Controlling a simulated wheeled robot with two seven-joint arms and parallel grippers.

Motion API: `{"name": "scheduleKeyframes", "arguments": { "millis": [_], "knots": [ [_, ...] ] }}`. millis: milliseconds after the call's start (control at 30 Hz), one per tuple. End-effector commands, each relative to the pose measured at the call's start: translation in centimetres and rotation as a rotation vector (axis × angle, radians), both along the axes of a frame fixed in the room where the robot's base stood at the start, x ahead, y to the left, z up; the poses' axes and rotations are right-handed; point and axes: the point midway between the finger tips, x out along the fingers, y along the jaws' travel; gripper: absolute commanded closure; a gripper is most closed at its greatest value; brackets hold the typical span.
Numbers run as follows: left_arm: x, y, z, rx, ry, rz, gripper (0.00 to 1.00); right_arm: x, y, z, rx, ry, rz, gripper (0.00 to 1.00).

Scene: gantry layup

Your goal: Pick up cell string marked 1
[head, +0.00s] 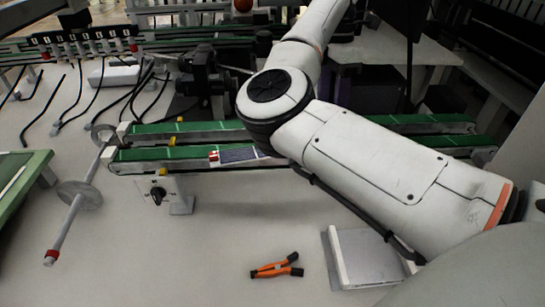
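A short dark blue strip, which looks like a cell string (240,154), lies on the green belt conveyor (180,152) with a small red and white piece at its left end. No number on it can be read, and its right part is hidden behind my arm. My arm comes in from the right, bends at a large joint over the conveyor, and runs up out of the top of the view. Neither of my grippers can be made out in the head view.
An orange-handled tool (276,267) and a grey tray (365,257) lie on the pale surface in front. Black cables (75,95) and a rail (85,45) are behind.

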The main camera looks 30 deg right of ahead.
Motion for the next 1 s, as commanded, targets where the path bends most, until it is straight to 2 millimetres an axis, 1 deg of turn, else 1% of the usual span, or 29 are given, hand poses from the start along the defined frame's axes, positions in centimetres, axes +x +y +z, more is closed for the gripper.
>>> {"name": "scheduleKeyframes", "arguments": {
  "millis": [33,167,333,433,500,700,733,867,900,933,1000],
  "knots": [
    [0.1,-0.1,-0.1,-0.006,-0.008,0.002,0.69,0.0,0.0,-0.6,-0.001,-0.001,0.0,0.48],
    [0.3,-0.1,-0.2,-0.013,-0.017,0.005,0.69,-0.2,0.1,-1.4,-0.002,0.0,-0.001,0.48],
    [0.2,-0.3,-1.5,-0.031,-0.024,0.015,0.69,-0.4,0.4,-4.0,-0.003,0.002,0.0,0.48],
    [0.1,-0.5,-1.8,-0.047,-0.031,0.023,0.69,-0.6,0.5,-5.3,-0.002,0.001,-0.001,0.48],
    [0.2,-0.5,-1.6,-0.056,-0.036,0.026,0.69,-0.6,0.5,-5.6,-0.002,0.001,-0.001,0.48],
    [0.4,-0.7,-0.7,-0.063,-0.048,0.029,0.69,-0.6,0.5,-5.4,-0.003,0.0,0.0,0.48],
    [0.4,-0.7,-0.7,-0.063,-0.048,0.029,0.69,-0.6,0.5,-5.4,-0.003,0.0,0.0,0.5],
    [0.4,-0.7,-0.8,-0.063,-0.047,0.03,0.69,-0.6,0.5,-5.4,-0.003,0.0,-0.001,0.72],
    [0.3,-0.7,-0.8,-0.063,-0.046,0.03,0.69,-0.6,0.5,-5.4,-0.003,0.0,-0.001,0.79],
    [0.3,-0.7,-0.8,-0.063,-0.046,0.03,0.69,-0.6,0.5,-5.4,-0.003,0.0,-0.001,0.81],
    [0.3,-0.7,-0.9,-0.062,-0.044,0.03,0.69,-0.6,0.5,-5.4,-0.002,0.0,-0.001,0.81]
  ]
}}
